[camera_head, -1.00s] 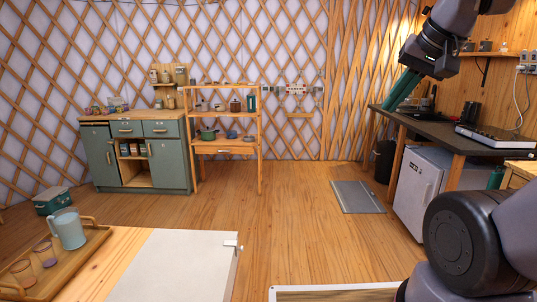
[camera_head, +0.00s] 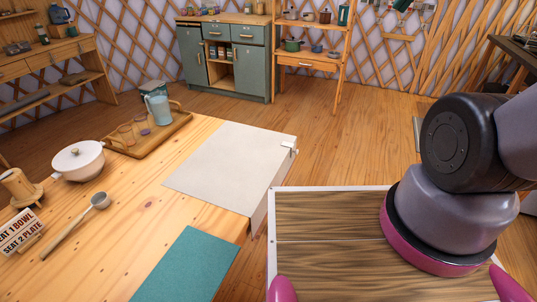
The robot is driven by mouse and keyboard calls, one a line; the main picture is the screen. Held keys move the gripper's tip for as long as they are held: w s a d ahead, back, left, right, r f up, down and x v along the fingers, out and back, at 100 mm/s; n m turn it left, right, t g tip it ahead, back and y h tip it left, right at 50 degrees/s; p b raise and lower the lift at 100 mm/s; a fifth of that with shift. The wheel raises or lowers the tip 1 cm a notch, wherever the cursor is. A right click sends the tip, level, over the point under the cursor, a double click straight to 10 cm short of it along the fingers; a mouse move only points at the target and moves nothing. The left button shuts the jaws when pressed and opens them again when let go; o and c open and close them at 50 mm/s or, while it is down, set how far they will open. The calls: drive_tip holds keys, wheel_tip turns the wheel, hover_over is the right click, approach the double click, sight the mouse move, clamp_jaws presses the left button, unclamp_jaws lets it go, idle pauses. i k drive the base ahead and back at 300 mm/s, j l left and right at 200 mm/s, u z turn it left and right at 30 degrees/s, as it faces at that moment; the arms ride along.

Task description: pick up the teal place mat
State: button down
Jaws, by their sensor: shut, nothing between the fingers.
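The teal place mat (camera_head: 190,265) lies flat on the light wooden table (camera_head: 150,205), near the table's right edge, at the bottom of the head view. Its lower part is cut off by the frame. Nothing rests on the part that shows. Links of my arm fill the right side of the view, but my gripper is outside the frame.
A pale cloth (camera_head: 228,165) lies beyond the mat, reaching the table edge, with a small clip (camera_head: 289,147). A ladle (camera_head: 75,225), white pot (camera_head: 78,160), sign (camera_head: 20,232) and wooden tray (camera_head: 168,140) with a jug (camera_head: 157,108) stand left. Floor (camera_head: 350,140) is clear beyond.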

sight(196, 266)
drive_tip(key=k+l+u, duration=0.1)
drive_tip(key=u, duration=0.35)
drive_tip(key=k+u, duration=0.1)
drive_tip(key=u, duration=0.3)
drive_tip(key=k+l+u, duration=0.1)
drive_tip(key=u, duration=0.35)
drive_tip(key=k+u, duration=0.2)
drive_tip(key=u, duration=0.25)
